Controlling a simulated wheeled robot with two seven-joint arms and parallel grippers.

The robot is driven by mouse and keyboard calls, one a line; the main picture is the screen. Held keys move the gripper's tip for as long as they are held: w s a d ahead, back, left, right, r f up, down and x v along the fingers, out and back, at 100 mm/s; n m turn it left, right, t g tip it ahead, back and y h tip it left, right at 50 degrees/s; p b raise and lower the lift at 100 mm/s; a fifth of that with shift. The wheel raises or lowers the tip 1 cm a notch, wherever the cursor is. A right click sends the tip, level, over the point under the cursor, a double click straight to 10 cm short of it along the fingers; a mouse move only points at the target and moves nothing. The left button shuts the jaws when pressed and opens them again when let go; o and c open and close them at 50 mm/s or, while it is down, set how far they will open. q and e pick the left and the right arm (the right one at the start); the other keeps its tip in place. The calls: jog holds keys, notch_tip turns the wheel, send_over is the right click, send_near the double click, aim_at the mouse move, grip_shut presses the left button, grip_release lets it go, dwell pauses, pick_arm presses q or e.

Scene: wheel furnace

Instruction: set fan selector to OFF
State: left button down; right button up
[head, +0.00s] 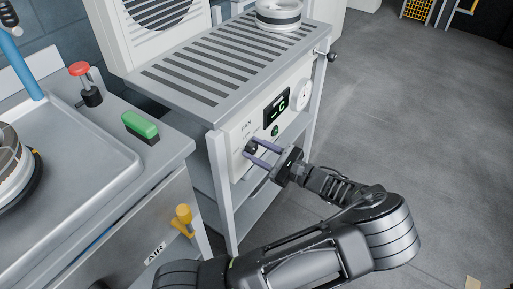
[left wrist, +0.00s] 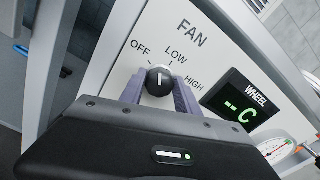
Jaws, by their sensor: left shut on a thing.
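The fan selector is a small black round knob (left wrist: 159,81) on the white panel (left wrist: 113,58), with OFF, LOW and HIGH printed around it under the word FAN. Its white mark points up in the left wrist view, roughly between OFF and LOW; I cannot tell its exact setting. In the head view the knob (head: 251,149) sits on the front panel of the grey slatted bench. My left gripper (head: 256,147) reaches it from the right and is shut on it, with one purple finger on each side (left wrist: 159,92). My right gripper is not in view.
A display reading "C" (head: 277,106) and a round dial (head: 303,95) are right of the knob. A black ball-ended lever (head: 332,57) sticks out at the bench's right. A yellow AIR handle (head: 183,216) stands lower left. The floor to the right is clear.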

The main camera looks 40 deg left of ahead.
pick_arm(q)
jog(key=n, duration=0.2)
jog(key=shift+n, duration=0.4)
jog(key=shift+f+n, duration=0.1)
jog(key=shift+n, duration=1.7)
jog(key=c, duration=0.9)
grip_release()
jog(key=d, duration=0.7)
jog(key=shift+d, duration=0.4)
